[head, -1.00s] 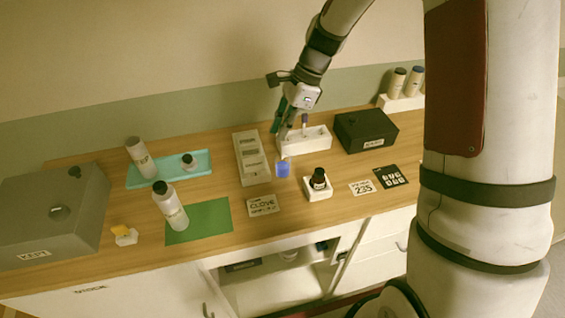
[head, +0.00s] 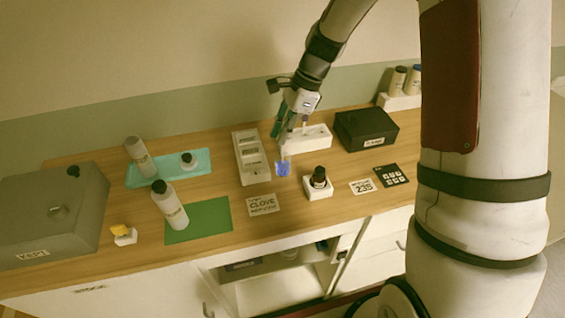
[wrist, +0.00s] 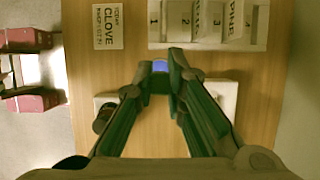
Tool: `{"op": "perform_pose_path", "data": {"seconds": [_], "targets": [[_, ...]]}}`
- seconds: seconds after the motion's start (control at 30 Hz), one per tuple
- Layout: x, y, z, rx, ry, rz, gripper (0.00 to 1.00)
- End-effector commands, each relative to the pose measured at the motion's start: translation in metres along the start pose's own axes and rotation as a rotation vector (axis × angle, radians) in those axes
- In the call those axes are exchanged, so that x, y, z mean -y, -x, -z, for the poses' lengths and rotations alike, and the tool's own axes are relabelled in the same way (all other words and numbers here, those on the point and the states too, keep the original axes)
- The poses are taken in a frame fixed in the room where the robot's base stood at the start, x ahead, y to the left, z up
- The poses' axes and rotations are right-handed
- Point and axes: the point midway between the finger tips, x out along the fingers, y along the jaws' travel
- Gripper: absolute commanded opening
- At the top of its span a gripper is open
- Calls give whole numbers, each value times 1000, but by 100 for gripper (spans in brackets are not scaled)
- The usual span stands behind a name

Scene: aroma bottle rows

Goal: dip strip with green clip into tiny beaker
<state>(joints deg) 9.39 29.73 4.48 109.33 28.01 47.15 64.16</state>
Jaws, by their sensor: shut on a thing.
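The tiny beaker (head: 283,169) is a small blue vessel on the bench, right of the pale slotted box. It also shows as a blue patch (wrist: 160,66) between the fingertips in the wrist view. My gripper (head: 284,146) points down just above the beaker, shut on a thin pale strip (head: 283,156). The strip's lower end overlaps the beaker in the head view; I cannot tell whether it is inside. The green clip is not clear against the dark greenish fingers. My gripper also shows in the wrist view (wrist: 161,75).
A white rack (head: 318,140) with another strip stands right behind my gripper. A black box (head: 366,131) stands further right. A CLOVE card (head: 262,204) lies in front.

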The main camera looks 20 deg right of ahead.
Motion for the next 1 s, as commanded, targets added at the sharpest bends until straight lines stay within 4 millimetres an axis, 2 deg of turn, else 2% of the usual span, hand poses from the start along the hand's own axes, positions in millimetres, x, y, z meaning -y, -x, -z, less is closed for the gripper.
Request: {"op": "perform_pose_path", "data": {"seconds": [0.73, 1.0], "targets": [[0, -13, 5, 0, 0, -1, 1], [0, -2, 1, -1, 1, 2, 1]]}}
